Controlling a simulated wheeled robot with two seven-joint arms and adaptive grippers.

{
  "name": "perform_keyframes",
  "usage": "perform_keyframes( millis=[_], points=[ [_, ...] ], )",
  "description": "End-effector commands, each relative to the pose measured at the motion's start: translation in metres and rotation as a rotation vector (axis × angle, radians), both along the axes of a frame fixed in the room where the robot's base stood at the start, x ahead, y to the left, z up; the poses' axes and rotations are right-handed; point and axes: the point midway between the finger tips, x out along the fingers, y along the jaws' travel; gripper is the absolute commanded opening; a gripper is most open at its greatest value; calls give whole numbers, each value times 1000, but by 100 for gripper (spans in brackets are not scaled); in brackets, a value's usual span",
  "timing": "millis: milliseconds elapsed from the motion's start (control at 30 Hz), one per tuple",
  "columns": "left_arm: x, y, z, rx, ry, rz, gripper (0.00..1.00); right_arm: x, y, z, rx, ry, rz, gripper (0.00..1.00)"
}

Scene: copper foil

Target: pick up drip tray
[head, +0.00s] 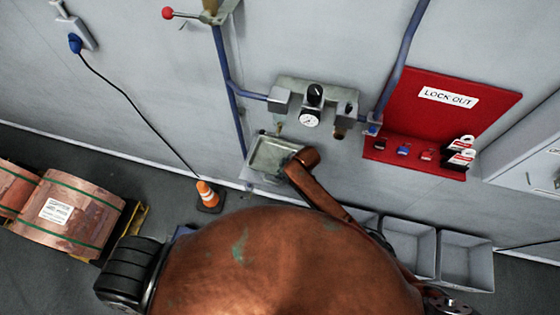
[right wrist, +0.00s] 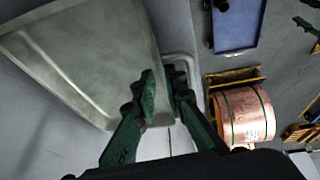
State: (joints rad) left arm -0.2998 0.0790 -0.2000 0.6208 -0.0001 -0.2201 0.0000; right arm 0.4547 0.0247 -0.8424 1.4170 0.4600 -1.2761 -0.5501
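The drip tray (head: 272,156) is a shallow, pale grey-green metal tray by the wall, below the pressure gauge. My right arm reaches up to its right side in the head view, where the arm's end hides the fingers. In the right wrist view, the tray (right wrist: 85,60) fills the upper left. My right gripper (right wrist: 165,80) has green fingers at the tray's right edge, one over the tray's face and one outside the edge. The gap between them is narrow; I cannot tell whether they press on the rim. My left gripper is not in view.
The gauge and regulator unit (head: 312,105) is on the wall above the tray. A red lock-out board (head: 408,103) hangs at its right. Grey bins (head: 467,262) stand below. An orange cone (head: 207,193) and copper coils (head: 68,212) are on the floor at left.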

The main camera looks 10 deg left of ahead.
Motion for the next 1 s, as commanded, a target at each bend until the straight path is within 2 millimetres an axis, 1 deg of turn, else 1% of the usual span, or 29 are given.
perform_keyframes(
  millis=[33,100,200,433,600,1000],
  points=[
    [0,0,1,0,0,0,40,0,3,-6,-1,2,0,11],
    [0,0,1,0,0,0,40,1,5,-13,0,2,-1,11],
    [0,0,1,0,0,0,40,2,7,-18,0,0,-1,11],
    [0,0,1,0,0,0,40,3,7,-18,0,-1,0,11],
    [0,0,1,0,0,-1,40,3,7,-18,0,-1,0,0],
    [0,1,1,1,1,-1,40,3,7,-18,0,-1,-1,0]
  ],
)
